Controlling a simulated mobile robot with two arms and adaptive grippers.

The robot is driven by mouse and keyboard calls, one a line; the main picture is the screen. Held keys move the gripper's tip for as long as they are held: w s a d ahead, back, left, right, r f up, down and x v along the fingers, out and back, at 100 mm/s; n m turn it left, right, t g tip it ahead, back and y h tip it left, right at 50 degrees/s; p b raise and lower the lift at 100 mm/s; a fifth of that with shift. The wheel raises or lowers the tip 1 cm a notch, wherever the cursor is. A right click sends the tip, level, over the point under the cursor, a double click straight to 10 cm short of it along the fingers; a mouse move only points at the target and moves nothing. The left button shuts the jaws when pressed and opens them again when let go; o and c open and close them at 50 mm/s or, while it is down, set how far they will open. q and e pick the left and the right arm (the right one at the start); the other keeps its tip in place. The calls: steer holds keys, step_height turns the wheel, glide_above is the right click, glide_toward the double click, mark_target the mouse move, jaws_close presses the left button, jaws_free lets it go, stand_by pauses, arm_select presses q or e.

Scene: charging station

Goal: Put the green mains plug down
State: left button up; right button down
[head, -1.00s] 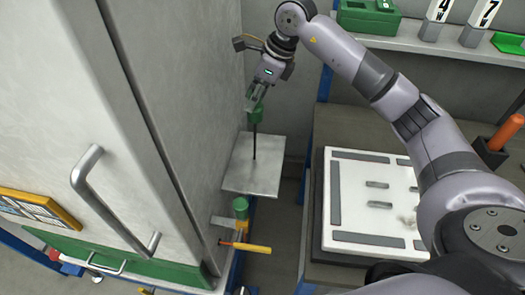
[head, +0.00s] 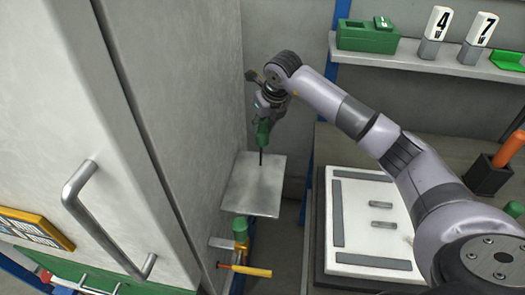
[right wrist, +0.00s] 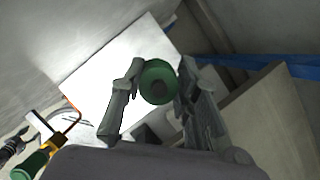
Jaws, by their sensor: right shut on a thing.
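The green mains plug (head: 263,132) is held upright in my right gripper (head: 266,118). A dark cord or rod hangs below it, over a bare grey metal plate (head: 245,195) beside the tall grey cabinet. In the right wrist view the plug's round green end (right wrist: 158,82) sits between the two fingers of my right gripper (right wrist: 157,88), with the bright plate (right wrist: 110,75) behind it. Whether the dark lower end touches the plate cannot be told. My left gripper is not in view.
The cabinet wall (head: 195,80) rises close left of the plate. A green-handled tool (head: 240,228) and a yellow-handled tool (head: 250,271) hang below it. A white board (head: 375,225) lies on the bench to the right. A shelf (head: 430,60) holds a green box (head: 368,36).

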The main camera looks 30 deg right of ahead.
step_height(320, 180, down, 11)
steer(key=shift+r+p, duration=0.2)
steer(key=shift+p, duration=0.4)
steer(key=c, duration=1.2)
jaws_free()
steer(key=shift+f, duration=0.1)
steer(key=shift+o, duration=0.2)
steer(key=b+v, duration=0.1)
steer(key=v, duration=1.1)
steer(key=shift+a, duration=0.1)
